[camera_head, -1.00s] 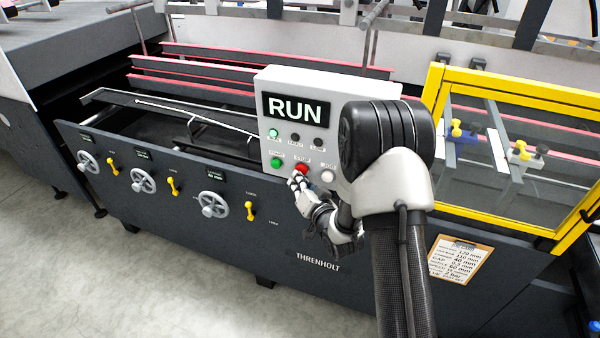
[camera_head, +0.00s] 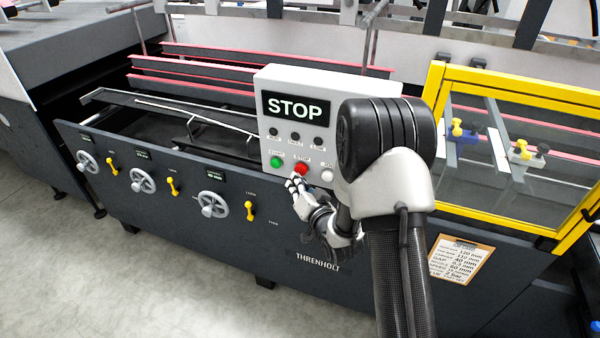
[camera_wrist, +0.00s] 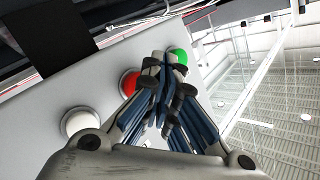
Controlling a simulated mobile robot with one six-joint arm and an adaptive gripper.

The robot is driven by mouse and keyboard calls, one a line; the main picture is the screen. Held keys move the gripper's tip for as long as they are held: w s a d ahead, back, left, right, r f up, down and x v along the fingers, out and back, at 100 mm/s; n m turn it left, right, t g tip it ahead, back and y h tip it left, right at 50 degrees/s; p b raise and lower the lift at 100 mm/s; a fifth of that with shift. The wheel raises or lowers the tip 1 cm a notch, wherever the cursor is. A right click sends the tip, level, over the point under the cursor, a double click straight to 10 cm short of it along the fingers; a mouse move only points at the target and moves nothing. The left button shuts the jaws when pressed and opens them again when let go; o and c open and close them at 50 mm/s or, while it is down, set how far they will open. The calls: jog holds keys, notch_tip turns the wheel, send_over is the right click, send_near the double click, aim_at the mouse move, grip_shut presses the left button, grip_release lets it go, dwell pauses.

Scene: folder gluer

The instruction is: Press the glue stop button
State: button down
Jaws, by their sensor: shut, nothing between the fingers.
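The control box (camera_head: 350,88) on the machine has a display (camera_head: 295,107) that reads STOP, with dark lamps below it. The red button (camera_head: 302,170) sits in the lower row between the green button (camera_head: 277,162) and the white button (camera_head: 327,175). In the wrist view the red button (camera_wrist: 130,82) is partly hidden behind my fingers, with the green button (camera_wrist: 179,57) and white button (camera_wrist: 80,122) on either side. My gripper (camera_head: 295,184) is shut and empty, just below and in front of the red button. I cannot tell whether it touches the button.
Handwheels (camera_head: 213,205) and yellow levers (camera_head: 250,211) stick out of the front panel to the left. A yellow-framed guard (camera_head: 435,90) stands to the right, with a clipboard (camera_head: 460,260) below it. The floor (camera_head: 130,285) in front is clear.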

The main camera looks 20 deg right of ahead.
jog(key=shift+s+a, duration=0.1)
jog(key=s+a, duration=0.1)
jog(key=s, duration=0.1)
jog(key=s+a+b, duration=0.1)
jog(key=s+a, duration=0.1)
dwell(0.6)
dwell(0.6)
jog(key=s+d+r+n+g+h, duration=0.3)
jog(key=s+r+g, duration=0.3)
jog(key=s+r, duration=0.4)
jog(key=s+a+r+n+g, duration=0.1)
jog(key=s+g, duration=0.1)
jog(key=s, duration=1)
jog(key=s+r+n+g, duration=0.1)
jog(key=s+r+g, duration=0.1)
jog(key=s, duration=1)
jog(key=shift+s+a+r+n+g, duration=0.2)
jog(key=shift+a+r+n+g, duration=0.15)
jog(key=shift+g, duration=0.45)
